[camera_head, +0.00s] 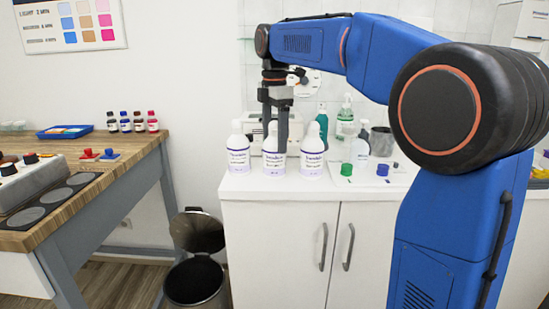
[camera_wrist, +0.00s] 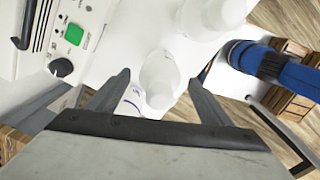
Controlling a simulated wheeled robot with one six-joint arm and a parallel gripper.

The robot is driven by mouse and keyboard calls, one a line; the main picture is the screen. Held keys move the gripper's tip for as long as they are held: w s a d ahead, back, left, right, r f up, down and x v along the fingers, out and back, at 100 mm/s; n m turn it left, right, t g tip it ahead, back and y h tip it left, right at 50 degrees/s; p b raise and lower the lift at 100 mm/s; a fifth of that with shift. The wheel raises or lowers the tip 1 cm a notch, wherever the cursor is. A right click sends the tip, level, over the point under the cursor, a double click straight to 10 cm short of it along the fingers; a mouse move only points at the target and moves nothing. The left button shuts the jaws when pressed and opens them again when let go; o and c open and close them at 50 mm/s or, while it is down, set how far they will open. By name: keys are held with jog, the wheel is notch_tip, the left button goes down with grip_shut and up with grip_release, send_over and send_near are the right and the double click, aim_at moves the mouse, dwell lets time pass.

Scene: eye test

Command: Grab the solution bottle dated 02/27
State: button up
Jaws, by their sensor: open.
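Three white solution bottles with purple-printed labels stand upright in a row on the white cabinet: a left bottle (camera_head: 238,152), a middle bottle (camera_head: 273,158) and a right bottle (camera_head: 312,152). The date print is too small to read. My gripper (camera_head: 275,128) points down at the middle bottle, its dark fingers open around the bottle's upper part. In the wrist view, my open gripper (camera_wrist: 159,80) has one white bottle (camera_wrist: 160,72) between its fingers, with no clear grip on it. Another white bottle (camera_wrist: 212,14) stands beside it at the top.
A white device (camera_wrist: 62,40) sits close to the bottles. Green bottles (camera_head: 346,112), a metal beaker (camera_head: 382,140), and green (camera_head: 346,170) and blue (camera_head: 382,170) caps are to the right. An open bin (camera_head: 195,280) stands on the floor by a wooden table (camera_head: 110,175).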

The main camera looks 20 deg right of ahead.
jog(key=shift+f, duration=0.45)
grip_shut()
jog(key=shift+r, duration=0.1)
